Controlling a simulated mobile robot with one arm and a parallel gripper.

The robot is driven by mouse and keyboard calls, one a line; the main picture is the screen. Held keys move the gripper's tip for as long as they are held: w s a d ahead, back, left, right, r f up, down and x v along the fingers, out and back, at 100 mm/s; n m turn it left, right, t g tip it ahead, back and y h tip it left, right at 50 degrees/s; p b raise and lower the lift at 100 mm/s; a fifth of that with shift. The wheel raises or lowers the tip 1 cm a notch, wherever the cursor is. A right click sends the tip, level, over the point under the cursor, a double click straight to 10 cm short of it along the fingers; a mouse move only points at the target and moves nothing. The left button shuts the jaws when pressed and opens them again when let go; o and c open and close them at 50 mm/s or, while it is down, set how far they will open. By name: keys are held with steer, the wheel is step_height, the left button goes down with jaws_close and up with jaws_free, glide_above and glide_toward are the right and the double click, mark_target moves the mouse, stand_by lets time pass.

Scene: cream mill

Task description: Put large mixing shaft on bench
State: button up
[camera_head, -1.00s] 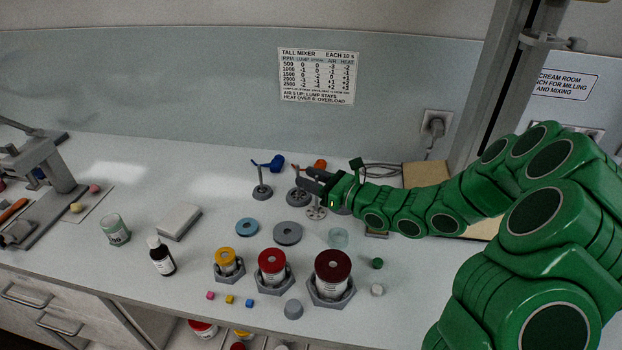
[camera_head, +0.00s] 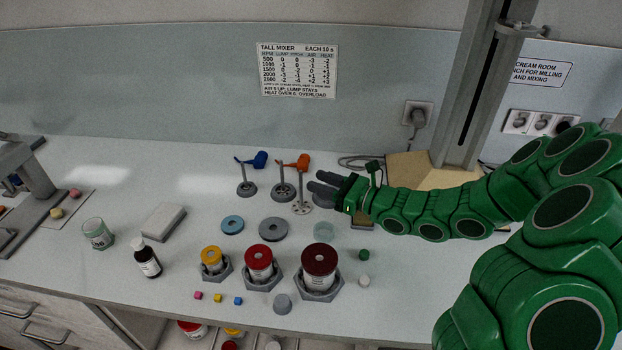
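A thin pale shaft with a perforated disc at its foot (camera_head: 301,208), apparently the large mixing shaft, stands about upright on the bench (camera_head: 190,262). Its top is close to an orange-handled tool (camera_head: 300,162), and I cannot tell whether they touch. My gripper (camera_head: 314,181) is just right of the shaft, pointing left. Its two dark fingers look parted, with nothing seen between them.
A blue-handled tool (camera_head: 259,159) is on a stand at the left. Blue (camera_head: 232,225) and grey (camera_head: 265,235) rings lie in front. Red-lidded (camera_head: 259,254) and dark-red-lidded (camera_head: 319,260) jars sit in hexagonal holders. A wooden base with a column (camera_head: 425,166) stands right.

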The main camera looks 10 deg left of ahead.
steer(key=shift+v, duration=2)
steer(key=s+a+r+n+g+h, duration=0.25)
steer(key=s+n+g, duration=0.25)
steer(key=s+n, duration=0.45)
steer(key=s+a+r+n+g+h, duration=0.2)
steer(key=s+r+n+g, duration=0.3)
steer(key=s, duration=0.8)
steer(key=s+d+n+h, duration=0.4)
steer(key=s+d+h, duration=0.2)
steer(key=d, duration=0.4)
steer(key=s+d+n+t+h, duration=0.1)
steer(key=s+d+n+h, duration=0.3)
steer(key=d, duration=0.6)
steer(key=s+h, duration=0.2)
steer(key=s, duration=0.1)
steer(key=shift+s+d, duration=0.3)
steer(key=shift+d, duration=0.05)
